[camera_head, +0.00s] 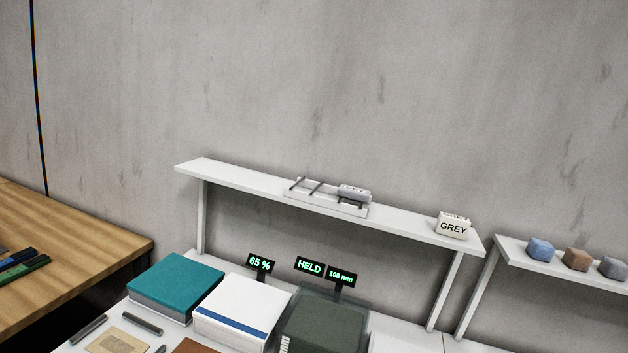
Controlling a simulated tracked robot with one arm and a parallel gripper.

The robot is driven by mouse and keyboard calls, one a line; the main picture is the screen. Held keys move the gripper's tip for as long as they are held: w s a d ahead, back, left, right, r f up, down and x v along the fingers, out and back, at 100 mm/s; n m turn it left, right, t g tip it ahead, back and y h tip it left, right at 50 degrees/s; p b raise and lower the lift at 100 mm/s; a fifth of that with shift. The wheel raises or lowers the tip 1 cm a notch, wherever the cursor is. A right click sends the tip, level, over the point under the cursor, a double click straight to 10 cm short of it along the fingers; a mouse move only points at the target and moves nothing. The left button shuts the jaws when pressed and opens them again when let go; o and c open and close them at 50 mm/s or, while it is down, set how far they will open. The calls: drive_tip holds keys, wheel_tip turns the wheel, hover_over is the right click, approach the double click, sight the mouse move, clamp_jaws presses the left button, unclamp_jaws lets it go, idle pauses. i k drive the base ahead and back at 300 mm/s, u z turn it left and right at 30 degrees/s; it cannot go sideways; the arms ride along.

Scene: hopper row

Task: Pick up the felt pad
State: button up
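I cannot tell for sure which thing is the felt pad. A small pale grey block (354,193) with lettering on top, too small to read, sits at the right end of a slotted rack (318,200) on the raised white shelf. A cream block marked GREY (453,226) stands near that shelf's right end. On the shelf at the far right are a blue block (541,249), a brown block (576,259) and a grey block (613,268). My gripper is not in view.
Below the raised shelf (235,174) stand a teal-topped box (177,283), a white box with a blue stripe (240,308) and a dark green box (325,320). Small displays read 65 %, HELD and 100 mm. A wooden table (80,240) is at left; a concrete wall is behind.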

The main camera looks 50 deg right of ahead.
sight(351, 192)
drive_tip(key=z, duration=0.4)
drive_tip(key=i, duration=1.1)
drive_tip(key=z, duration=1.05)
drive_tip(key=i, duration=0.35)
drive_tip(key=z, duration=0.3)
